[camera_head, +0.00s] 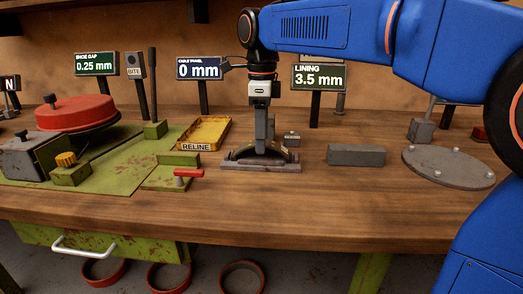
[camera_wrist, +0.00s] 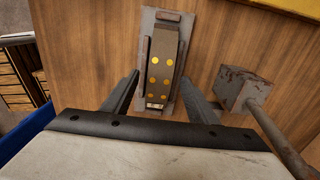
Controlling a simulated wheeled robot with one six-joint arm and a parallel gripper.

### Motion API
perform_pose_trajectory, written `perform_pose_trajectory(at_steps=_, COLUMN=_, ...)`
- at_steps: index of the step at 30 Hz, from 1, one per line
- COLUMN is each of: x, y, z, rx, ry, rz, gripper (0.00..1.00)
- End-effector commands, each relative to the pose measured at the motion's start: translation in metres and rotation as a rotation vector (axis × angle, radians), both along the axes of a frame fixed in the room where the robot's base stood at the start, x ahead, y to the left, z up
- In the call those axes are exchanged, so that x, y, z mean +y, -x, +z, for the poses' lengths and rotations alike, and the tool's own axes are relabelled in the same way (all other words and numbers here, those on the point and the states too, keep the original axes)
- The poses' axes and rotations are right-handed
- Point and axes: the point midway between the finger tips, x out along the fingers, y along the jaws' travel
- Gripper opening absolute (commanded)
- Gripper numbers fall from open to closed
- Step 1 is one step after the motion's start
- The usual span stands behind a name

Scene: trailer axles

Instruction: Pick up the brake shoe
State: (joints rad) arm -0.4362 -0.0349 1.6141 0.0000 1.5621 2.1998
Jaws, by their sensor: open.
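The brake shoe (camera_wrist: 168,70) is a dark curved piece with several brass rivets on its face. It sits in a grey metal cradle (camera_wrist: 148,28) on the wooden bench, and the brake shoe (camera_head: 280,153) also shows in the head view, partly hidden by my fingers. My gripper (camera_head: 263,143) points straight down over the shoe. In the wrist view my gripper (camera_wrist: 160,95) is open, with one finger on each side of the shoe's near end. Gaps show between the fingers and the shoe there; I cannot tell the exact height.
A yellow RELINE tray (camera_head: 207,133) lies left of the cradle, near a red-handled clamp (camera_head: 188,174). A small grey block (camera_head: 291,139) stands close behind the shoe. A grey bar (camera_head: 356,155) and a round plate (camera_head: 448,167) lie to the right. Display signs (camera_head: 319,77) stand behind.

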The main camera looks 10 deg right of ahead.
Motion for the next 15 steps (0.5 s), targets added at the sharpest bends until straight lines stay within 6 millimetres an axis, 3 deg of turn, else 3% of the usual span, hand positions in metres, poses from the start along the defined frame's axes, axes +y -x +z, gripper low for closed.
perform_pose_trajectory(at_steps=6, x=0.0, y=0.001, z=-0.022, rx=0.001, ry=0.001, rz=0.0, gripper=0.53)
perform_pose_trajectory(at_steps=14, x=0.0, y=0.0, z=-0.024, rx=0.0, ry=0.0, rz=0.001, gripper=0.53)
perform_pose_trajectory(at_steps=15, x=0.0, y=0.0, z=-0.024, rx=0.0, ry=0.0, rz=0.001, gripper=0.46)
